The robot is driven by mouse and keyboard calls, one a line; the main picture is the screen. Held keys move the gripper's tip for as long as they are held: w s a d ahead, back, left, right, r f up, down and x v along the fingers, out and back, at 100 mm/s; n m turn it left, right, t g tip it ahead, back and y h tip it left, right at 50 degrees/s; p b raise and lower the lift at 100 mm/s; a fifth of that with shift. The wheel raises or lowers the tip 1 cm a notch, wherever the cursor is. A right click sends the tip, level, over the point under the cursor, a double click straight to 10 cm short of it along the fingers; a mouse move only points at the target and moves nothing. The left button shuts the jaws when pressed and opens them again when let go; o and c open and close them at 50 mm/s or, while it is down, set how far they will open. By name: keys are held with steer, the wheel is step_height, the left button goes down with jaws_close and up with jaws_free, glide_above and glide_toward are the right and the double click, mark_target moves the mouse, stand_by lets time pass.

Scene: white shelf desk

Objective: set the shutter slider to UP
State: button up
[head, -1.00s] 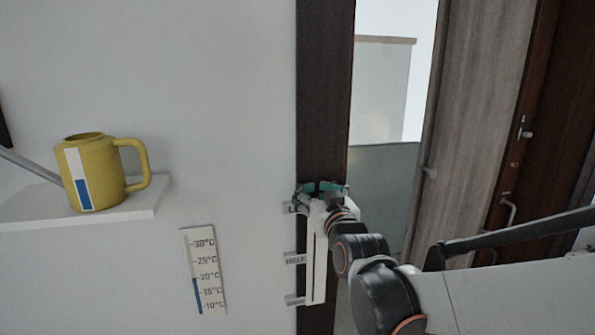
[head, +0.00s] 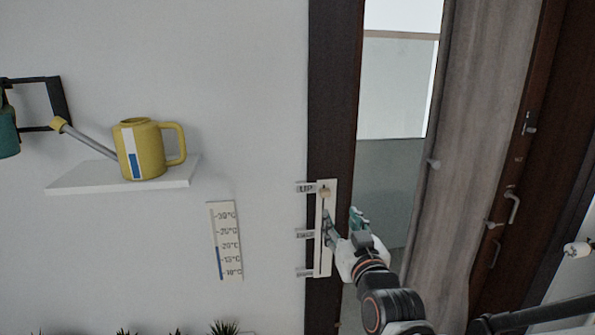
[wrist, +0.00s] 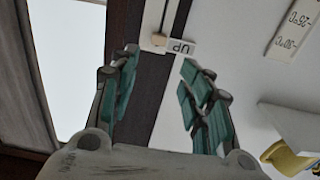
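The shutter slider is a narrow white upright track (head: 322,258) on the dark frame. Its small tan knob (head: 325,192) sits near the top of the track, level with the UP label (head: 306,188). In the wrist view the knob (wrist: 158,40) is beside the UP label (wrist: 181,48). My gripper (head: 343,224) is in front of the track, below and right of the knob. In the wrist view my gripper (wrist: 160,60) has its teal-padded fingers spread wide with nothing between them. The knob shows beyond the fingertips, apart from them.
A middle label (head: 305,234) and a bottom label (head: 304,272) sit left of the track. A thermometer plate (head: 226,242) hangs on the wall. A yellow watering can (head: 145,150) stands on a white shelf (head: 75,179). A grey curtain (head: 450,205) hangs at right.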

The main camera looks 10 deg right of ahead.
mark_target(326, 194)
steer(key=w+b, duration=0.1)
steer(key=w, duration=1.1)
steer(key=shift+w+d, duration=0.1)
steer(key=shift+w, duration=0.3)
